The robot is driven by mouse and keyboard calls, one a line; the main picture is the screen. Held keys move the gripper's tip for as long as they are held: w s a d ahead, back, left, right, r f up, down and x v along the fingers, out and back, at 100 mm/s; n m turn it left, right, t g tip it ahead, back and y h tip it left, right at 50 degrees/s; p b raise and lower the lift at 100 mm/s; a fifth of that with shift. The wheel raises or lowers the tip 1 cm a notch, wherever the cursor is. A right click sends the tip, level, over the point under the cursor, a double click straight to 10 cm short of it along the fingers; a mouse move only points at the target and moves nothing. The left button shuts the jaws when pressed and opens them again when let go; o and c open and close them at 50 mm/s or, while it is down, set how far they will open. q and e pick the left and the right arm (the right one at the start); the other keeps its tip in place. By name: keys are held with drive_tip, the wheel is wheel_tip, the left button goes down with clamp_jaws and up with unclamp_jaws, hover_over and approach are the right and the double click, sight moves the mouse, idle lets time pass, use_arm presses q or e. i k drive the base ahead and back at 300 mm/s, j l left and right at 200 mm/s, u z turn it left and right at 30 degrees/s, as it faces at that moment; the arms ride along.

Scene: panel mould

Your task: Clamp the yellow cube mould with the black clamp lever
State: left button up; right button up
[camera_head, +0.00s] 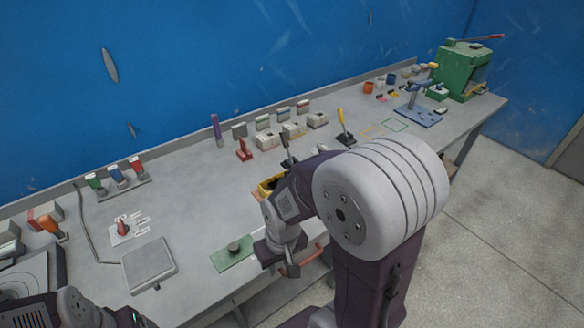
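The yellow cube mould (264,190) sits on the bench in the middle of the head view, mostly hidden behind my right arm. A black lever (285,142) stands up just behind it; I cannot tell how it joins the mould's clamp. My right gripper (281,264) hangs near the bench's front edge, nearer to me than the mould and apart from it. Its fingers are small and partly hidden, so its opening is unclear. Part of my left arm shows at the bottom left, but its gripper fingers are outside the picture.
A red clamp (243,150), grey blocks (293,131) and a yellow-handled lever (343,123) stand behind.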

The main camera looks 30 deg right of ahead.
sight(283, 137)
drive_tip(key=l+u, duration=0.15)
drive_tip(key=l, duration=0.25)
drive_tip(key=k+l+u, duration=0.15)
drive_tip(key=l, duration=0.25)
drive_tip(key=k+l+u, duration=0.1)
drive_tip(key=l, duration=0.3)
drive_tip(key=k+l+u, duration=0.15)
drive_tip(key=l, duration=0.25)
drive_tip(key=k+l+u, duration=0.15)
drive_tip(key=l, duration=0.2)
drive_tip(key=l+u, duration=0.2)
drive_tip(key=l, duration=0.35)
drive_tip(key=k+l+u, duration=0.2)
drive_tip(key=l, duration=0.3)
drive_tip(key=l+u, duration=0.15)
drive_tip(key=l, duration=0.4)
drive_tip(key=k+l+u, duration=0.2)
drive_tip(key=l, duration=0.3)
drive_tip(key=i, duration=0.1)
